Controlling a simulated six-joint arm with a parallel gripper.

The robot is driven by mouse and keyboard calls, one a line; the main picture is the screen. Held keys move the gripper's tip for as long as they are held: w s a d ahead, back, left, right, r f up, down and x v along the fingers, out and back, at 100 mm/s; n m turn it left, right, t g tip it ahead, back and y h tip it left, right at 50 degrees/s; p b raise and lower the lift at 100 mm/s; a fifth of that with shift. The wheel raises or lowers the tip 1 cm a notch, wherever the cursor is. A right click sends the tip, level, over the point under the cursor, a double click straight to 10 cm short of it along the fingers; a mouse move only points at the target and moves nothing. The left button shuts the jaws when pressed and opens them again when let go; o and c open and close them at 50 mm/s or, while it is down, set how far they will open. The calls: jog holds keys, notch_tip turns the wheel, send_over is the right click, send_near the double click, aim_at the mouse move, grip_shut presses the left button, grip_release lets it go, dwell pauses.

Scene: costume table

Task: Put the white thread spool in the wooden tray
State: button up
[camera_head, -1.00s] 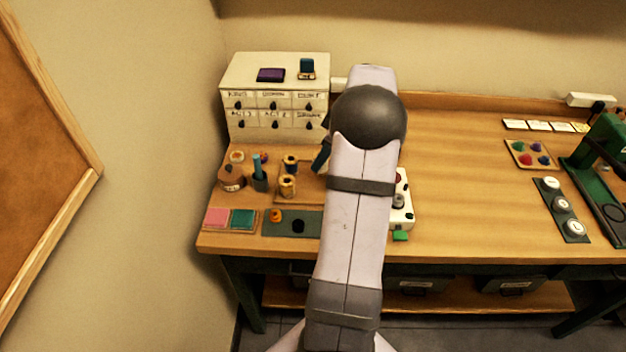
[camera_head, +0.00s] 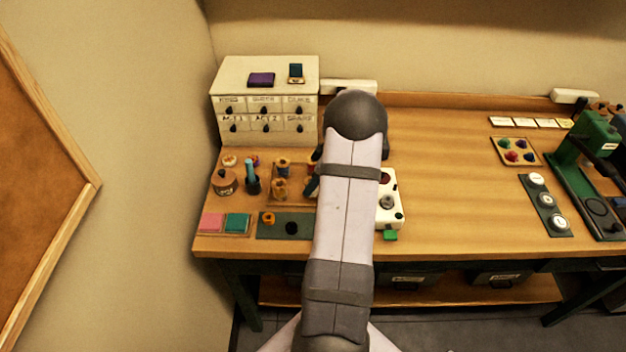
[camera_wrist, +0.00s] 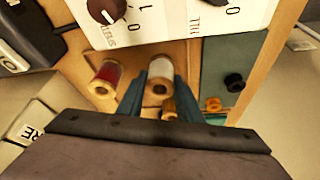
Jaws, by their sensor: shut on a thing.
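The white thread spool (camera_wrist: 160,69) is between the two blue fingers of my gripper (camera_wrist: 158,88) in the wrist view, and the gripper is shut on it. The wooden tray (camera_head: 291,205) lies on the left part of the table in the head view, partly hidden by my arm. The spool is over or in the tray; I cannot tell whether it touches the floor. A red spool (camera_wrist: 106,77) and a gold spool (camera_wrist: 169,108) stand close by. In the head view my arm hides the white spool and most of the gripper.
A white machine with a dial (camera_head: 388,207) stands right of the tray. A green mat (camera_head: 270,230) lies in front, and a pot with a blue-handled tool (camera_head: 252,182) stands left. A drawer cabinet (camera_head: 265,100) stands behind. The table's middle right is clear.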

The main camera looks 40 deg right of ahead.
jog(key=shift+f, duration=0.15)
jog(key=o, duration=1)
jog(key=shift+o, duration=0.2)
jog(key=shift+r, duration=0.2)
jog(key=b+v, duration=0.4)
jog(key=v, duration=0.8)
jog(key=shift+b, duration=0.3)
